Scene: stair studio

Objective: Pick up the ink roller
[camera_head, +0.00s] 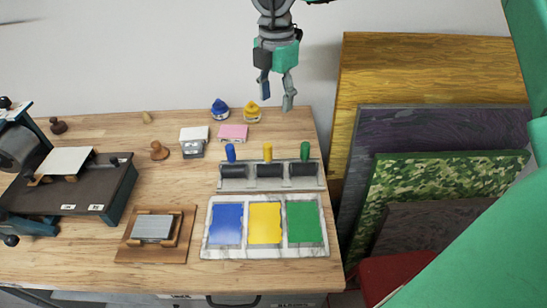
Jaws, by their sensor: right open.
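Three ink rollers stand in a grey rack (271,185) on the wooden table: one with a blue handle (230,153), one with a yellow handle (268,152) and one with a green handle (305,150). Their dark rolls lie in the rack's slots. My right gripper (276,98) hangs from the top of the view, open and empty, with its fingers pointing down. In the picture it is above the rack, near the table's back edge, apart from the rollers. My left gripper is not in view.
A white tray (205,252) with blue, yellow and green ink pads lies in front of the rack. Blue (220,110) and yellow (252,112) ink containers stand behind it. A dark press (75,190) fills the left. Several panels (440,135) lean at the right.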

